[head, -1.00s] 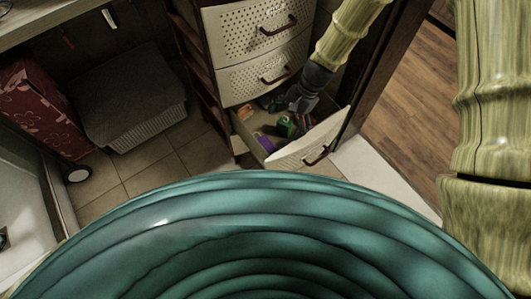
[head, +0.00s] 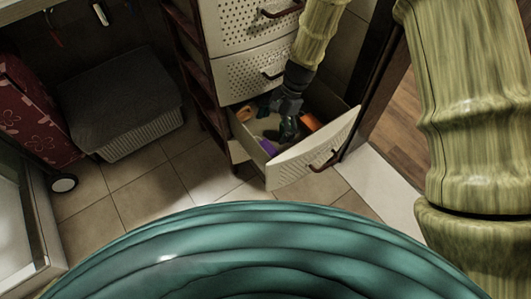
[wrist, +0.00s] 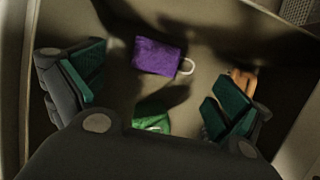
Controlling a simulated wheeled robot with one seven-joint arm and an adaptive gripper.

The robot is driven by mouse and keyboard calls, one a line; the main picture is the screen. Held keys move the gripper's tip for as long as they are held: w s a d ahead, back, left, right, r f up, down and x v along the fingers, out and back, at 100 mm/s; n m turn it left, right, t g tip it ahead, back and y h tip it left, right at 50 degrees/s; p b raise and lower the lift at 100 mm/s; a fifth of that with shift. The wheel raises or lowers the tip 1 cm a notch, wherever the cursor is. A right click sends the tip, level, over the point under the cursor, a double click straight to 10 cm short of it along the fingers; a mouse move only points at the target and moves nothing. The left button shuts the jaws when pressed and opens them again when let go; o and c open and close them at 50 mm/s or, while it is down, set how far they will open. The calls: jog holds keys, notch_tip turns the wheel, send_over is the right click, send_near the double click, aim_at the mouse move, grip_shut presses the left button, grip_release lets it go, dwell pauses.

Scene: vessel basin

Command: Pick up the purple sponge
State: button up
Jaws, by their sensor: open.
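The purple sponge (wrist: 157,56) lies flat on the drawer floor in the wrist view, with a pale loop at its right end. In the head view the purple sponge (head: 268,147) shows only in part, near the drawer's front left. My gripper (wrist: 160,95) is open, its two green-padded fingers wide apart. The sponge lies ahead of the fingers, between their lines, and nothing is held. In the head view my gripper (head: 285,130) reaches down into the open drawer (head: 308,157). I cannot tell how high the fingertips are above the sponge.
A green item (wrist: 152,122) lies between the fingers, partly hidden by my gripper. An orange-brown item (wrist: 243,80) lies by the right finger. An orange item (head: 309,122) shows at the drawer's right. Drawer walls are close around; closed drawers (head: 245,75) stand above.

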send_over(267, 149)
jog(key=w+d, duration=0.1)
notch_tip(267, 149, down, 4)
jog(key=shift+w+f+b, duration=0.1)
jog(key=shift+b, duration=0.3)
jog(key=shift+d+f+b+x, duration=0.15)
jog(key=shift+b+x, duration=0.2)
jog(key=shift+x, duration=0.5)
jog(key=shift+d+b+x, duration=0.15)
jog(key=shift+b+x, duration=0.15)
jog(key=shift+x, duration=0.55)
jog(key=shift+d+f+b+x, duration=0.15)
jog(key=shift+b+x, duration=0.2)
jog(key=shift+x, duration=0.5)
jog(key=shift+w+r, duration=0.1)
jog(key=c, duration=0.9)
